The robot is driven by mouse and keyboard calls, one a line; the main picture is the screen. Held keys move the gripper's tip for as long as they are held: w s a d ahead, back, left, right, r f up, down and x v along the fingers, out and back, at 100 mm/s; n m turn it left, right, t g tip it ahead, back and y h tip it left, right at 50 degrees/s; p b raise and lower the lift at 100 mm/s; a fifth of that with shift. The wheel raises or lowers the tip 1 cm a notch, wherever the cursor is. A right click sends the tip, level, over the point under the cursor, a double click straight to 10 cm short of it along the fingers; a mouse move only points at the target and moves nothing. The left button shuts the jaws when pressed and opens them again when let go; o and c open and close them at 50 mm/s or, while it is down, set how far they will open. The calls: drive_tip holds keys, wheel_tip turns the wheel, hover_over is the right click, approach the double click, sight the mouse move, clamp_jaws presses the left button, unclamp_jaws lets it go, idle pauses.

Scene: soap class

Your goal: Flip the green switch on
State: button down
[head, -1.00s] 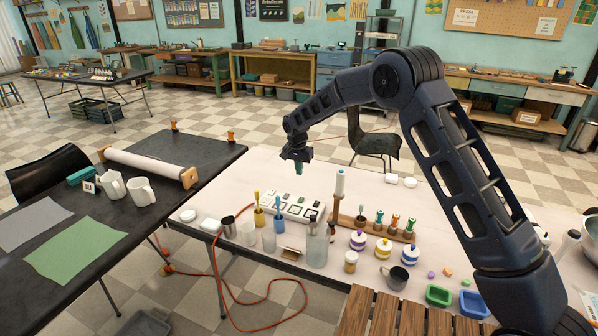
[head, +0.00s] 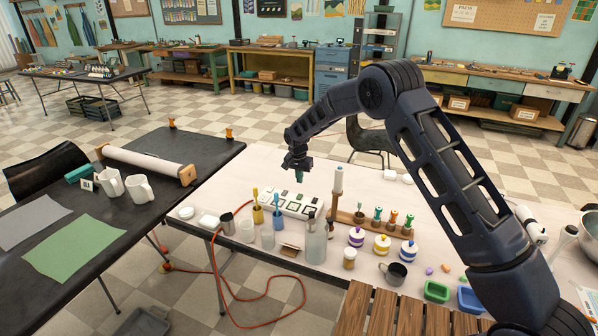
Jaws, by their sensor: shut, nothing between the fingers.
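A white switch panel (head: 297,213) lies on the pale table in the head view, with several dark and greenish patches on its top. Which patch is the green switch is too small to tell. My gripper (head: 299,178) points down with teal fingertips, shut and empty. It shows just above the panel's far edge in the picture, apparently over the panel. The gap between the fingertips and the panel cannot be judged well from this one view.
The table behind the panel is mostly clear.

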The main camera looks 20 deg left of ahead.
sight(301, 195)
drive_tip(key=f, duration=0.4)
drive_tip(key=w+f, duration=0.1)
drive_tip(key=f, duration=0.2)
drive_tip(key=shift+f, duration=0.25)
idle(0.4)
drive_tip(key=shift+s, duration=0.1)
drive_tip(key=shift+s+r, duration=0.15)
drive_tip(key=shift+s, duration=0.55)
drive_tip(key=shift+r, duration=0.15)
wheel_tip(301, 195, up, 14)
drive_tip(key=s, duration=0.1)
drive_tip(key=shift+s, duration=0.35)
